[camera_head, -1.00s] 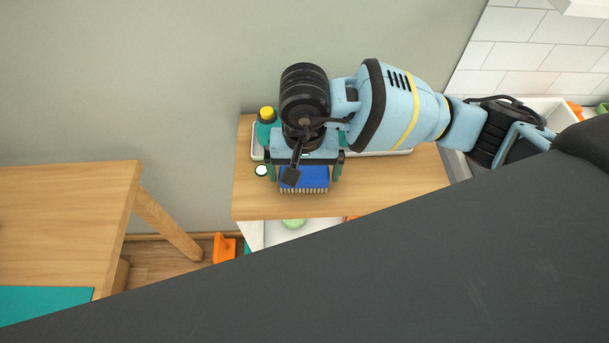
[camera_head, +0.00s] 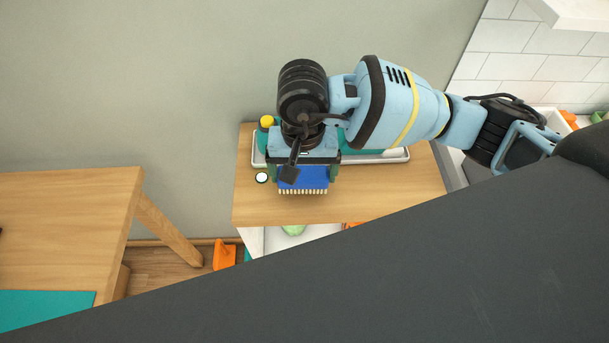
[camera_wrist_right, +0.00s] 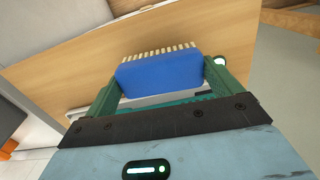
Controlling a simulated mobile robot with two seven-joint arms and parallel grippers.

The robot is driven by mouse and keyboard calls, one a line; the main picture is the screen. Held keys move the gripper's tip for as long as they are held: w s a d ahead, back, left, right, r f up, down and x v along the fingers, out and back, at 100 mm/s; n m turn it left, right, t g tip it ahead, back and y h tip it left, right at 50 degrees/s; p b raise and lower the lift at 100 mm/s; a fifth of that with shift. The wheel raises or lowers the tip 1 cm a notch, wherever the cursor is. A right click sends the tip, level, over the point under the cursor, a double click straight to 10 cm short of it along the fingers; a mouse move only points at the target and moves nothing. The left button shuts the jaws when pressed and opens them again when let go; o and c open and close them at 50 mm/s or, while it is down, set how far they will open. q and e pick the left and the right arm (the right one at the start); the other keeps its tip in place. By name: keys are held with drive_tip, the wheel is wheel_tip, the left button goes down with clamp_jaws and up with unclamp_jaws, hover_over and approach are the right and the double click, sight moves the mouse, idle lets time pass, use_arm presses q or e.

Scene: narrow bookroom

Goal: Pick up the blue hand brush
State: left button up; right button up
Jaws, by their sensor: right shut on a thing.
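The blue hand brush (camera_head: 308,180) with pale bristles is at the wooden cabinet top, below the wrist of my right arm in the head view. My right gripper (camera_head: 303,173) has its green fingers against both ends of the brush and is shut on it. The wrist view shows the blue brush body (camera_wrist_right: 160,76) between the two fingers, bristles toward the top of the picture. I cannot tell whether the brush is clear of the surface. My left gripper is not in view.
A pale tray (camera_head: 400,155) lies behind the brush on the cabinet top (camera_head: 390,195). A yellow-capped bottle (camera_head: 266,122) and a small white-topped item (camera_head: 261,178) stand to the left. A wooden table (camera_head: 70,205) is at far left; a dark slab covers the lower right.

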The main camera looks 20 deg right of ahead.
drive_tip(key=s+d, duration=0.1)
drive_tip(key=s, duration=0.1)
drive_tip(key=s+d+r+p, duration=0.1)
drive_tip(key=s+d, duration=0.1)
drive_tip(key=s+d+r+p, duration=0.1)
drive_tip(key=s, duration=0.2)
drive_tip(key=shift+d+r, duration=0.15)
drive_tip(key=shift+d, duration=0.1)
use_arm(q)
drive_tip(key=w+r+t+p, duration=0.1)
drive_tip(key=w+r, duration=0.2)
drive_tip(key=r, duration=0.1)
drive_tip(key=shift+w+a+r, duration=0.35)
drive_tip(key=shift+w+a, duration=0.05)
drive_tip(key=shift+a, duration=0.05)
use_arm(e)
drive_tip(key=s+d, duration=0.4)
drive_tip(key=s, duration=0.2)
drive_tip(key=shift+s, duration=0.3)
drive_tip(key=shift+r, duration=0.1)
drive_tip(key=o, duration=0.3)
drive_tip(key=shift+c, duration=1)
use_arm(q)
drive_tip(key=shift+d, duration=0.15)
